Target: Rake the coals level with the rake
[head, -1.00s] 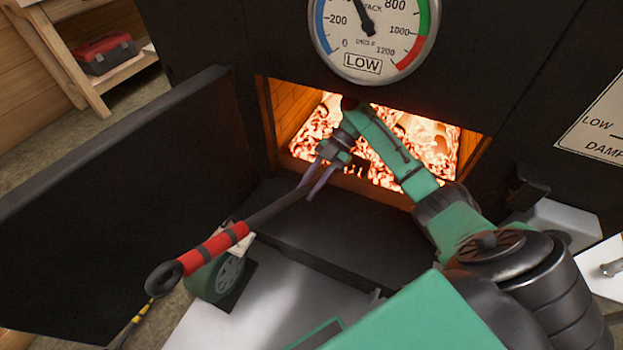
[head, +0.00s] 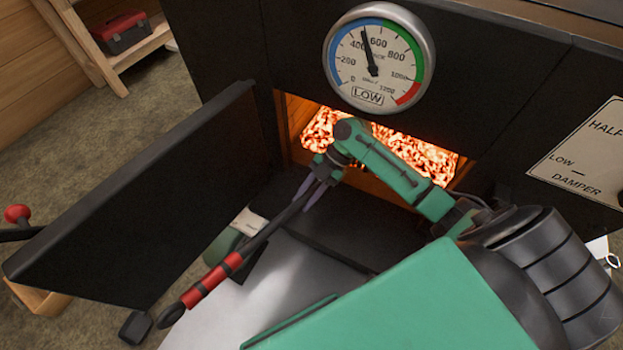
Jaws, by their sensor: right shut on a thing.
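The rake (head: 221,272) has a dark shaft with red bands and runs from the lower left up toward the firebox mouth. My right gripper (head: 313,194) is shut on the rake's shaft just in front of the opening. The far end of the rake is hidden behind my gripper and arm. The glowing orange coals (head: 410,155) lie inside the firebox; my right arm covers part of them, so I cannot tell how level they are. My left gripper is not in view.
The black firebox door (head: 130,215) stands open on the left. A red toolbox (head: 120,33) sits on a wooden shelf at the back left.

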